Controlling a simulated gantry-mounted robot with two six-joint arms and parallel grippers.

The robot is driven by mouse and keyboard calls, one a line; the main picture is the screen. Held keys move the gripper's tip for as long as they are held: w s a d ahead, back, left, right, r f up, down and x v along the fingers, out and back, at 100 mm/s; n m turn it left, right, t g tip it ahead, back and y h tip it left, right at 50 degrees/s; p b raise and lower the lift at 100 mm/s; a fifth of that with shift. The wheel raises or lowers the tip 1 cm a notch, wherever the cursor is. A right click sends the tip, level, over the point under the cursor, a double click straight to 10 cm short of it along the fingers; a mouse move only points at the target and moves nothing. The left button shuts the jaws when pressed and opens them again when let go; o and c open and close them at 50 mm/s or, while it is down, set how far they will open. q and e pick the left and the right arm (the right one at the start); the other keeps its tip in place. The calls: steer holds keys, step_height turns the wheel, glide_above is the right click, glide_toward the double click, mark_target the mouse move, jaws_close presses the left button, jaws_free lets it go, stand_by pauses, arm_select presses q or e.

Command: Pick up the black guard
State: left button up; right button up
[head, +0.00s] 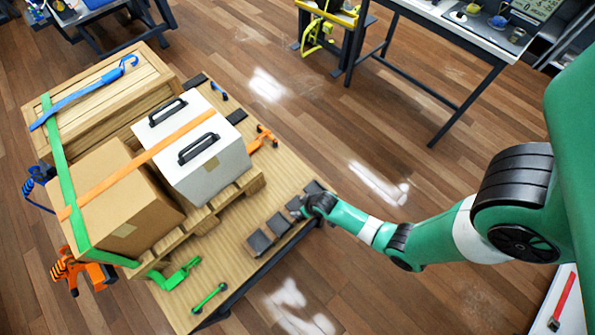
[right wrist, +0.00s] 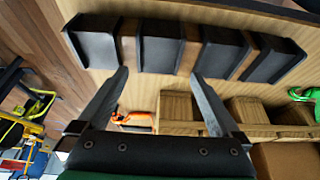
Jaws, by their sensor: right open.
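Several black guards lie in a row along the near right edge of the wooden tabletop; in the head view I see one at the front (head: 260,242), one behind it (head: 279,225) and one at the far end (head: 313,187). My right gripper (head: 303,211) is over this row and partly hides a guard there. In the right wrist view my right gripper (right wrist: 159,73) is open and empty. Its fingertips point at either side of one black guard (right wrist: 160,46), with other guards to the left (right wrist: 93,41) and right (right wrist: 222,51). I cannot tell if they touch. My left gripper is out of view.
A cardboard box (head: 125,200) and a white case (head: 205,160) with black handles stand on a pallet, crossed by green and orange straps. A wooden crate (head: 105,90) stands behind. A green ratchet (head: 176,274) and an orange one (head: 263,138) lie on the tabletop.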

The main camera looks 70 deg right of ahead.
mark_target(298, 207)
steer(key=b+x, duration=0.3)
steer(key=x, duration=0.2)
steer(key=shift+s+d+f, duration=0.1)
steer(key=shift+f, duration=0.1)
steer(key=shift+r, duration=0.1)
steer(key=c, duration=1.1)
steer(key=shift+s+r, duration=0.1)
steer(key=shift+s+r, duration=0.15)
steer(key=shift+r, duration=0.05)
steer(key=s+a+r+p, duration=0.6)
steer(key=s+a+r, duration=0.1)
steer(key=s, duration=0.4)
steer(key=shift+s+r, duration=0.2)
steer(key=shift+s, duration=0.2)
